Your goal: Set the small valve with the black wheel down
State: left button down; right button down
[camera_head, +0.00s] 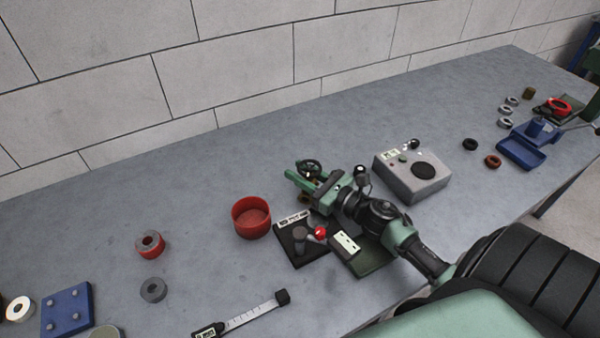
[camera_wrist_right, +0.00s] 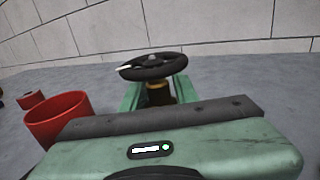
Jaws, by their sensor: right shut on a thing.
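The small valve with the black wheel (camera_head: 311,168) is between the fingers of my right gripper (camera_head: 311,185), above or on the workbench beside the red bowl. In the right wrist view the black wheel (camera_wrist_right: 152,67) faces up, with a brass body (camera_wrist_right: 158,93) below it between the green fingers. My right gripper is shut on the valve. The fingers hide the valve's lower part, so I cannot tell whether it touches the bench. My left gripper is not in view.
A red bowl (camera_head: 251,217) stands just left of the gripper. A black plate with a label (camera_head: 300,248) lies close in front. A grey box (camera_head: 412,175) stands to the right. The bench (camera_head: 190,200) is clear at the back left.

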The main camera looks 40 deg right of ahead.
jog(key=shift+r, duration=0.15)
jog(key=c, duration=1.1)
grip_release()
